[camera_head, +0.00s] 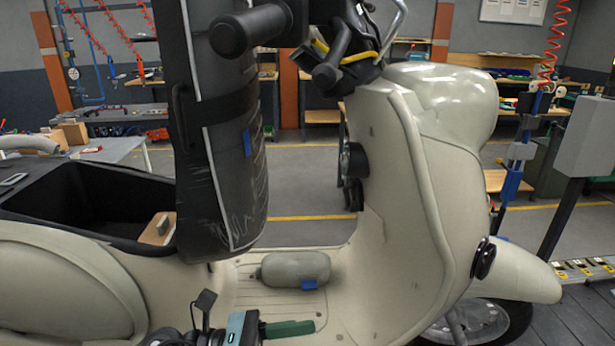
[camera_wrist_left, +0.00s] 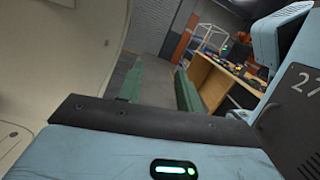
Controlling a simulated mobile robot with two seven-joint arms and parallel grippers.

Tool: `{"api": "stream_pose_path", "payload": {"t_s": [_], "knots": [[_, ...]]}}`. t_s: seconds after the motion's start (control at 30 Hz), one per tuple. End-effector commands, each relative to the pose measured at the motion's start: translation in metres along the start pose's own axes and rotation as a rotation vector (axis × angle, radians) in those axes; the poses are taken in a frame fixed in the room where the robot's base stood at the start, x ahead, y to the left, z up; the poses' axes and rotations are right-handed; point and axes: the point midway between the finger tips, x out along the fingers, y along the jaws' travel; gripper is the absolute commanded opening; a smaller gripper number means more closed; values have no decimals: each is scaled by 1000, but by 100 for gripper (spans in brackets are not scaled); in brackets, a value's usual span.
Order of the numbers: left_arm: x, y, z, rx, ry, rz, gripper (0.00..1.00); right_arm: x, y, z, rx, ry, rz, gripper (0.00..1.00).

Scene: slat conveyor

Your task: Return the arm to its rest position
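My left gripper (camera_head: 290,328) shows at the bottom edge of the head view, in front of the scooter's footboard, with a green finger pointing right. In the left wrist view its two green fingers (camera_wrist_left: 160,80) stand apart with nothing between them, so it is open and empty. The cream scooter (camera_head: 390,200) fills the middle of the head view and shows as a pale surface at the left of the wrist view. My right gripper is not in view.
The scooter's dark seat (camera_head: 228,140) stands raised beside the open black storage bin (camera_head: 85,200). A cream bottle-shaped part (camera_head: 295,266) lies on the footboard. A grey box on a post (camera_head: 588,138) stands at right. Wooden benches (camera_wrist_left: 215,85) are beyond the fingers.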

Motion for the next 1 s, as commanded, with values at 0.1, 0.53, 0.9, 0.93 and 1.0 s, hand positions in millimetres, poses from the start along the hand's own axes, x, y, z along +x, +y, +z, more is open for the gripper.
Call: {"api": "stream_pose_path", "payload": {"t_s": [0.1,0.53,0.9,0.93,1.0], "knots": [[-9,5,-6,-338,-190,120,36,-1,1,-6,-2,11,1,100],[-114,20,-117,-1537,-921,544,36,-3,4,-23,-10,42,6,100],[-220,-84,-280,-2331,-1727,905,36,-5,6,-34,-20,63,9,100],[-225,-95,-289,-2366,-1784,928,36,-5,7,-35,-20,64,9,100],[-235,-117,-306,2288,1795,-913,36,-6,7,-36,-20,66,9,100]]}}
